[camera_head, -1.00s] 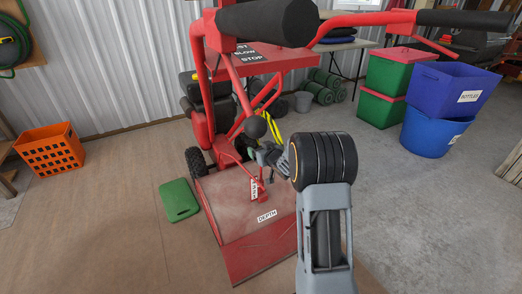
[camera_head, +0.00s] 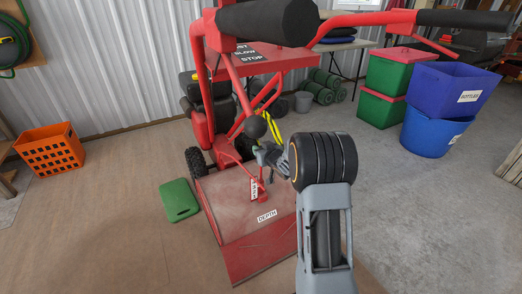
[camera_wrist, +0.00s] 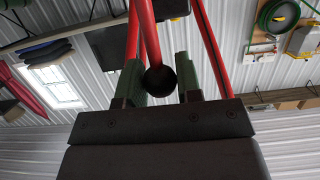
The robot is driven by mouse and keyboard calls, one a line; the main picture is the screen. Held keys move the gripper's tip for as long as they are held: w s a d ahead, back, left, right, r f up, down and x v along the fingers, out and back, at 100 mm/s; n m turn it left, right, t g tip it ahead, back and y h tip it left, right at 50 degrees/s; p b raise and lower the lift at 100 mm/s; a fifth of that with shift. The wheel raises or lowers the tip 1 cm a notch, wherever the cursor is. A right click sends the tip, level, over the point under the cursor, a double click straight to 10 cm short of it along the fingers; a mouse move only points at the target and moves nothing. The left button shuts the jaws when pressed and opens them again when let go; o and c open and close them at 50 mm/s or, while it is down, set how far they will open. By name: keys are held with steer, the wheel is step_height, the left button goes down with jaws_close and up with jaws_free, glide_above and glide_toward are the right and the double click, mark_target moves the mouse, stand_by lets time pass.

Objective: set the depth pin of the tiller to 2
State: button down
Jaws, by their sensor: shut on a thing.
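The red tiller stands ahead of me, with its red tine cover (camera_head: 230,212) low in the head view. A white DEPTH label (camera_head: 267,216) is on the cover. Above it is a small white numbered tag (camera_head: 254,188), too small to read, beside a red fitting (camera_head: 263,196). A round black knob (camera_head: 256,127) shows above them. My gripper (camera_head: 259,152) reaches in from the right, just below the knob in that view. In the wrist view, the black knob (camera_wrist: 161,80) sits between the two green fingers, with a red bar beyond it. The gripper is shut; exact contact is partly hidden.
The tiller's black-gripped handlebars (camera_head: 270,22) and red frame cross above my arm. A green pad (camera_head: 179,200) and an orange crate (camera_head: 50,148) lie left. A blue bin (camera_head: 450,86) and stacked totes (camera_head: 393,75) stand right. Floor right of my arm is clear.

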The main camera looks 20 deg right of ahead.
steer(key=shift+f, duration=0.2)
steer(key=shift+f+b, duration=1.05)
steer(key=shift+f, duration=0.3)
jaws_free()
steer(key=shift+r, duration=0.15)
steer(key=shift+s, duration=0.15)
steer(key=p+v, duration=0.2)
steer(key=v, duration=0.6)
steer(key=shift+s+r+p, duration=0.2)
steer(key=shift+s+p, duration=0.1)
steer(key=shift+s, duration=0.05)
steer(key=shift+d, duration=0.1)
